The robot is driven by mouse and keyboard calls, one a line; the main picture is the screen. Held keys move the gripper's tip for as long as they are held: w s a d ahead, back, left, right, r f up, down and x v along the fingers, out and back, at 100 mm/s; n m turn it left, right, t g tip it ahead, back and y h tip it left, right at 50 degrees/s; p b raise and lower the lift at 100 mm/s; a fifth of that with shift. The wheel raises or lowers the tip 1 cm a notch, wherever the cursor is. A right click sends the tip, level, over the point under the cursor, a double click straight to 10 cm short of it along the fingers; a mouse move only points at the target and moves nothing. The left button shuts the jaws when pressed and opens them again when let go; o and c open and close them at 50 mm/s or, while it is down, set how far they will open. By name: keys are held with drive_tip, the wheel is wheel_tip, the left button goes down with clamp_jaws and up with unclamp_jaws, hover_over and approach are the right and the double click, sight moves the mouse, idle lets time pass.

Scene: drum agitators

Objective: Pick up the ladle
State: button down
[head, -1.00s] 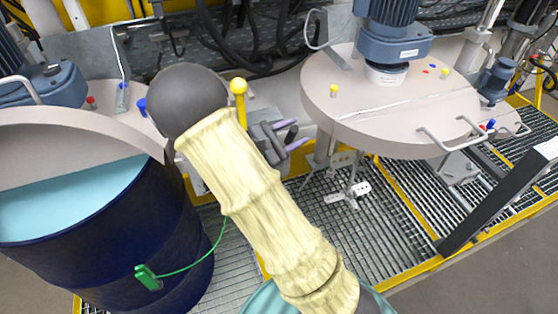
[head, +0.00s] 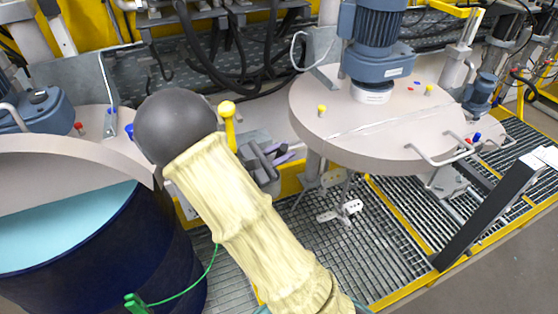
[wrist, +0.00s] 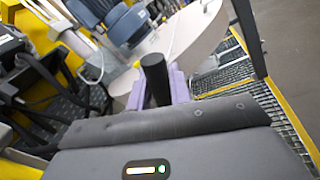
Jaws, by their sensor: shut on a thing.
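My gripper (head: 281,153) is in the middle of the head view, its lavender fingers partly hidden by my own arm. In the wrist view, my gripper (wrist: 163,92) is shut around a black, round handle (wrist: 154,72), which stands up between the lavender fingers towards the camera. I take this handle for the ladle's. The ladle's bowl and lower part do not show in either view.
A dark blue drum (head: 150,250) with a half-raised lid and light blue contents stands at left, with a green clamp (head: 135,303) on a wire. A round beige lid (head: 350,145) with a motor (head: 375,65) hangs at right, above an agitator (head: 345,210) and metal grating (head: 385,240).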

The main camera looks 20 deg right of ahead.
wheel_tip(320, 180, up, 9)
drive_tip(key=shift+r+b, duration=0.1)
drive_tip(key=shift+b, duration=0.4)
wheel_tip(320, 180, up, 10)
drive_tip(key=p, duration=0.9)
idle(0.3)
drive_tip(key=shift+s, duration=0.15)
